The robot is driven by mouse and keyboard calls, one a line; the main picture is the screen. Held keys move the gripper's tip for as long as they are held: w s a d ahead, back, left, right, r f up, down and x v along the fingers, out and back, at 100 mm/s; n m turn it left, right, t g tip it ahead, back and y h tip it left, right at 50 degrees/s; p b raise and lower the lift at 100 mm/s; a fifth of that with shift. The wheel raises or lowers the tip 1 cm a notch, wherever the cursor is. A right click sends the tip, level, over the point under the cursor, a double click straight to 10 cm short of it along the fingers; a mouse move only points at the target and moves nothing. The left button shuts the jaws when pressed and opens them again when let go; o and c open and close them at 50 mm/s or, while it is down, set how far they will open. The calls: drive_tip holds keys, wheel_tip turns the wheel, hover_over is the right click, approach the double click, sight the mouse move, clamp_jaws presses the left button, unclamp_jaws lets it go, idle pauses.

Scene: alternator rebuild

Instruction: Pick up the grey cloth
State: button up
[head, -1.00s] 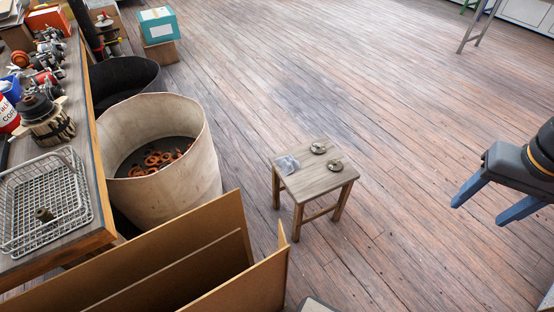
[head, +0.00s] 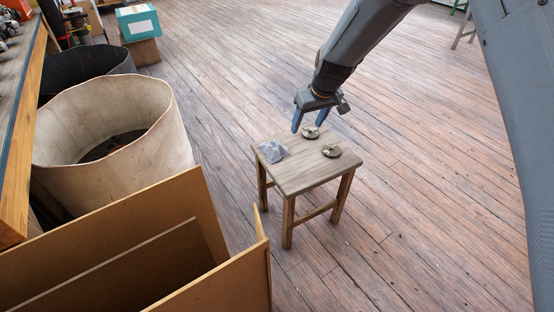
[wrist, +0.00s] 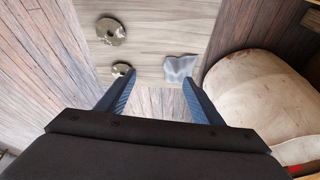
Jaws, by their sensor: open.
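The grey cloth (head: 273,150) lies crumpled on the left part of a small wooden stool (head: 300,174). It also shows in the wrist view (wrist: 180,68), just beyond the right fingertip. My gripper (head: 308,122) has blue fingers and is above the far edge of the stool, to the right of the cloth. In the wrist view my gripper (wrist: 150,84) is open with nothing held between the fingers. The cloth is apart from the fingers.
Two round metal parts, one far (head: 311,132) and one near (head: 331,151), lie on the stool beside the cloth. A large pale bin (head: 125,125) stands to the left. Open brown panels (head: 130,250) stand at the front left. The floor right of the stool is clear.

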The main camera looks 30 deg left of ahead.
drive_tip(key=n+b, duration=0.2)
drive_tip(key=b, duration=0.1)
approach(274, 145)
drive_tip(key=shift+y, duration=0.4)
drive_tip(key=shift+d+b+x, duration=0.2)
drive_tip(key=shift+b+x, duration=0.15)
drive_tip(key=shift+x, duration=1.75)
drive_tip(key=shift+d+b+x, duration=0.2)
drive_tip(key=shift+b+x, duration=0.1)
drive_tip(key=shift+x, duration=1.8)
drive_tip(key=shift+f, duration=0.1)
drive_tip(key=c, duration=1.1)
